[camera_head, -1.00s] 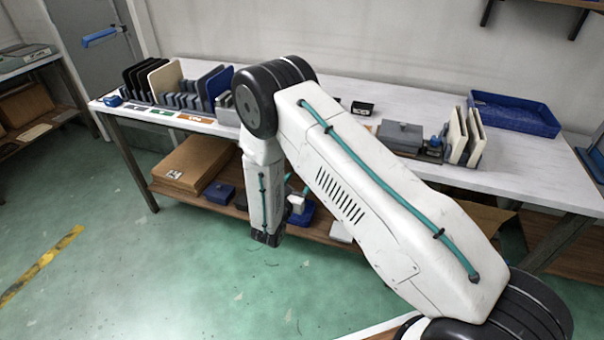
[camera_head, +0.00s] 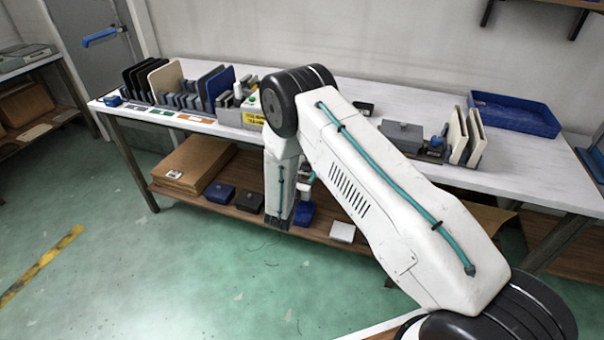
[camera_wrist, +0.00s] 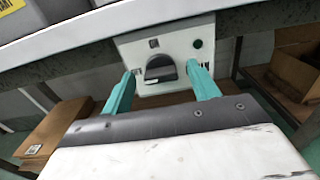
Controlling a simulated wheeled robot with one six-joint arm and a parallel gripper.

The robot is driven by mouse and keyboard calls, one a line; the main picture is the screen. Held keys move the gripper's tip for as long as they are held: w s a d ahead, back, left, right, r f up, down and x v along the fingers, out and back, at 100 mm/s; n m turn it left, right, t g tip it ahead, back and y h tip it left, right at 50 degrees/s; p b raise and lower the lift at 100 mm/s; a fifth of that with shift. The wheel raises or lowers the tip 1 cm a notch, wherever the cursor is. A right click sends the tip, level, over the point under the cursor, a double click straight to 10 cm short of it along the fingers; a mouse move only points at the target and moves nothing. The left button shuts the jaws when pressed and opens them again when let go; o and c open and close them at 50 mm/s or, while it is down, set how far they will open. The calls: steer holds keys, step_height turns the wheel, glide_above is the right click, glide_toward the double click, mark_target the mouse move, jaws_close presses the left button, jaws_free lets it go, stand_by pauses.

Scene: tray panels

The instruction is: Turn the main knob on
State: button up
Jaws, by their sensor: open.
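The main knob (camera_wrist: 160,69) is a dark grey rounded knob on a pale panel (camera_wrist: 178,45) under the table edge, seen in the wrist view. A small dark mark sits above it, and I cannot tell its setting clearly. My gripper (camera_wrist: 159,72) is open, with one teal finger on each side of the knob. The fingers look close to the panel; I cannot tell whether they touch the knob. In the head view my arm hides the knob and most of the gripper.
A round green part (camera_wrist: 198,44) sits on the panel right of the knob. The table (camera_head: 350,95) overhangs the panel. Cardboard boxes (camera_head: 193,163) and small blue, dark and white boxes lie on the lower shelf. A blue tray (camera_head: 514,115) stands on the table. Open floor lies in front.

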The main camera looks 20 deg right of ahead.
steer(key=c, duration=1)
steer(key=shift+m, duration=0.3)
steer(key=m, duration=0.3)
steer(key=shift+m, duration=0.3)
steer(key=m, duration=0.4)
steer(key=shift+s+d+m, duration=0.1)
steer(key=shift+m, duration=0.2)
steer(key=m, duration=0.4)
steer(key=shift+f, duration=0.15)
steer(key=shift+f+m, duration=0.1)
steer(key=shift+m, duration=2.4)
